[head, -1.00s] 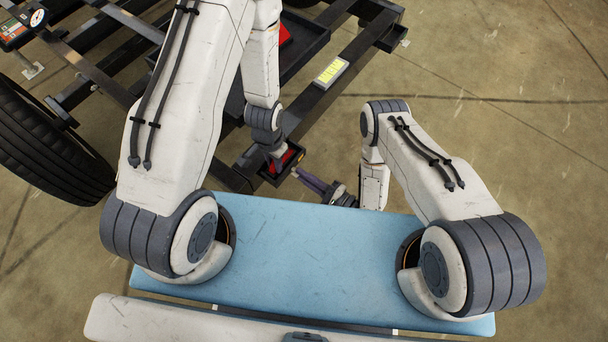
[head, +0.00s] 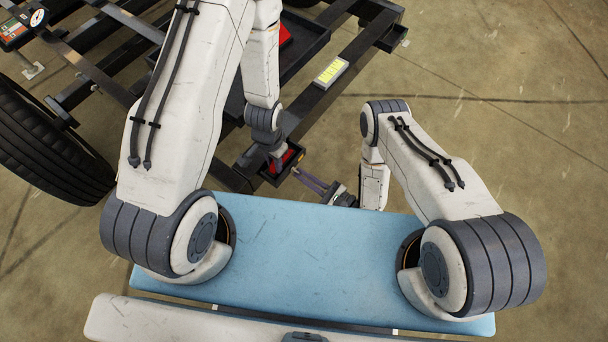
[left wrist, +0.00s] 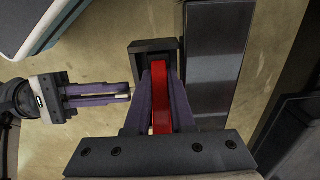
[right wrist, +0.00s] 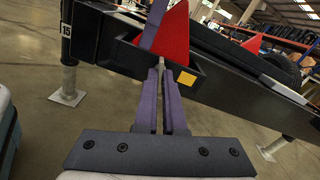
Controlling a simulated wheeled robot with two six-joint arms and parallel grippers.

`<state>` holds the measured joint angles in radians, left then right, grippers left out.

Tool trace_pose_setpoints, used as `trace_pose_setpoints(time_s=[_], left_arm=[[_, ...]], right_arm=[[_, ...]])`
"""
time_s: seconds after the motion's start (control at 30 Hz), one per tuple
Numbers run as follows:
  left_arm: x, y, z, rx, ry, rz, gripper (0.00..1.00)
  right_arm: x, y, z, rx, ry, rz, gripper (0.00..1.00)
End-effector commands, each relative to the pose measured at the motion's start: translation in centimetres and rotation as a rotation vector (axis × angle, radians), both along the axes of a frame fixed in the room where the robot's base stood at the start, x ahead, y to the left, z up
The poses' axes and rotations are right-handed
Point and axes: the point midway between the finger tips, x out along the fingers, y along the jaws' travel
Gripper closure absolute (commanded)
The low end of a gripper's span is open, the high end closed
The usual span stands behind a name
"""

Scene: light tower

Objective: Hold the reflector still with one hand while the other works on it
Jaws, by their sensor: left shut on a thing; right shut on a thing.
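The red triangular reflector (right wrist: 172,38) stands in a small black open bracket (right wrist: 200,80) at the end of a dark beam. In the left wrist view the reflector (left wrist: 160,95) is between the purple fingers of my left gripper (left wrist: 159,90), which is shut on it. My right gripper (right wrist: 161,72) points at the bracket's side from the right in the head view. It also shows in the left wrist view (left wrist: 128,97), its fingers close together around a small pale piece (left wrist: 122,97) at the bracket. The fingers mostly hide that piece.
A dark trailer frame (head: 310,105) with a large tyre (head: 45,150) fills the upper left. A second red triangle (head: 285,35) lies by a dark tray. Bare floor (head: 500,120) is on the right.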

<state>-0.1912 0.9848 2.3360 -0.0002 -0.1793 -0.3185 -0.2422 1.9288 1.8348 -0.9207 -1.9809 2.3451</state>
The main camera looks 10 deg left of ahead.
Motion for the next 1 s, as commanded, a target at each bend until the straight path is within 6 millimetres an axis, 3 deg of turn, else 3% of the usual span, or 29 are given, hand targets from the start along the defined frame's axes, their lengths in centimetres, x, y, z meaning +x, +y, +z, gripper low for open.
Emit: trace_pose_setpoints(time_s=[0.57, 0.67, 0.7, 1.0], left_arm=[[0.01, -0.07, 0.0, 0.0, 0.0, 0.0, 1.0], [0.01, -0.06, 0.0, 0.0, 0.0, 0.0, 1.0], [0.02, -0.05, 0.0, 0.0, 0.0, 0.0, 1.0], [-0.01, 0.0, 0.0, 0.0, 0.0, 0.001, 1.0]], right_arm=[[-0.25, -0.15, -0.16, 0.014, 0.039, 0.0, 1.0], [-0.25, -0.14, -0.15, 0.015, 0.039, 0.0, 0.66], [-0.22, -0.12, -0.14, 0.014, 0.038, 0.0, 0.62], [-0.1, -0.08, -0.06, 0.016, 0.032, 0.0, 0.62]])
